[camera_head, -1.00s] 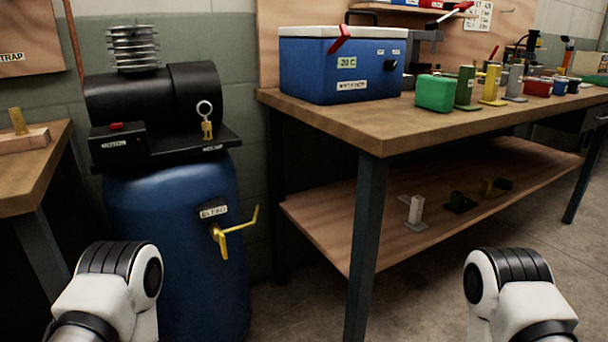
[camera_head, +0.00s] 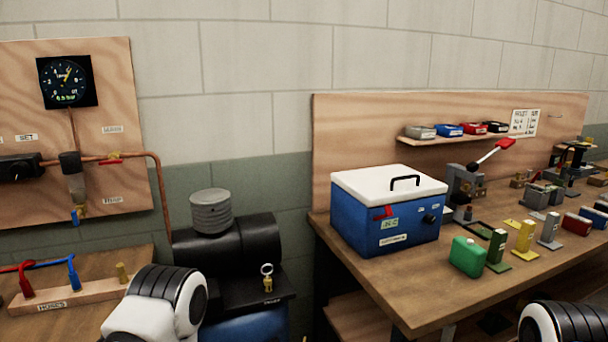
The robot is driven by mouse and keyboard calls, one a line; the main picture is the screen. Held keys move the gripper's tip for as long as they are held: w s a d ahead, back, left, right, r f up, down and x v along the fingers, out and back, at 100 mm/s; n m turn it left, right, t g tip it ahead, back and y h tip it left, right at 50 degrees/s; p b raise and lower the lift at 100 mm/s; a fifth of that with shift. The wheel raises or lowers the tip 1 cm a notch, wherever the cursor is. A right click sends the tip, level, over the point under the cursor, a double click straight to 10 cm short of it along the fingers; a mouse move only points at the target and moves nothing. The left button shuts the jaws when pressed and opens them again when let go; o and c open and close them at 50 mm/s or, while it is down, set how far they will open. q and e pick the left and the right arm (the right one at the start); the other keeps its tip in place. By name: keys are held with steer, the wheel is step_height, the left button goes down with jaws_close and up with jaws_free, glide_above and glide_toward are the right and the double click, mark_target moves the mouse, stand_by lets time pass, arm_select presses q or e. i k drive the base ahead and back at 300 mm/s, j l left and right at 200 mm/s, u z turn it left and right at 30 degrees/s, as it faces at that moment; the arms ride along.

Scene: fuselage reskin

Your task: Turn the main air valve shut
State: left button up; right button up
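A wooden wall panel (camera_head: 120,80) stands at the left. A copper pipe (camera_head: 135,156) runs across it and bends down at its right edge. A small red lever (camera_head: 108,158) sits on the pipe and lies roughly along it. A small label (camera_head: 112,129) is above this lever, too small to read surely, so I cannot confirm that it is the main air valve. A round gauge (camera_head: 67,80) is higher on the panel. Neither gripper is in view. Only white and black links of my arms show at the bottom edge, well below the lever.
A black compressor (camera_head: 230,245) on a blue tank stands right of the panel. A bench (camera_head: 30,325) with a hose rack (camera_head: 70,300) is below the panel. At the right, a workbench (camera_head: 400,285) holds a blue cooler (camera_head: 375,240), a green can (camera_head: 467,256) and tools.

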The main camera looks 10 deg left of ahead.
mark_target(113, 161)
steer(key=j+u, duration=0.1)
steer(key=u, duration=1.35)
